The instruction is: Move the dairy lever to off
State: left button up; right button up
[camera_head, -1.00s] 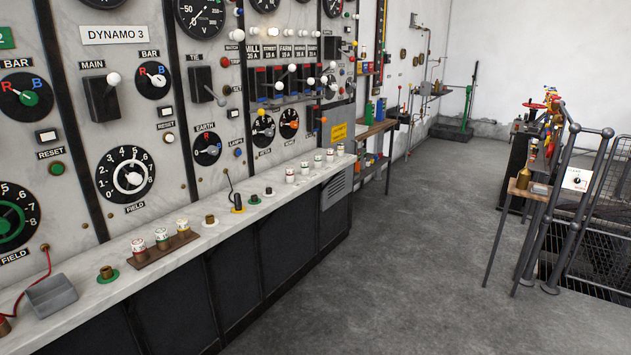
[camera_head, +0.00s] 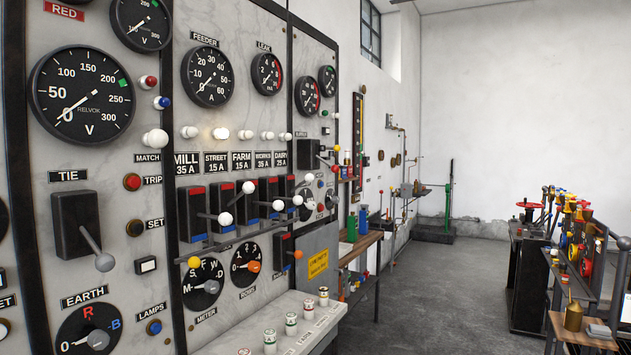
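The dairy lever is on the marble switch panel, at the right end of a row of black switches under the DAIRY 25 A label (camera_head: 281,160). Its black switch body (camera_head: 286,187) has a red top and is partly covered by neighbouring levers. A white ball knob (camera_head: 309,178) at its right appears to be this lever's, and it sits higher than the WORKS knob (camera_head: 297,200) beside it. The exact lever angle is hard to tell. Neither of my grippers is in view.
The MILL knob (camera_head: 225,219), STREET knob (camera_head: 248,187) and FARM knob (camera_head: 278,205) stick out close by. A marble ledge (camera_head: 250,326) with several small fuses juts out below. A grey box with a yellow sign (camera_head: 318,263) is right of it. Open floor (camera_head: 430,290) lies to the right.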

aim_at(309, 177)
jog(key=i+l+z, duration=0.25)
jog(key=i, duration=0.35)
jog(key=i+z, duration=0.3)
jog(key=i, duration=0.35)
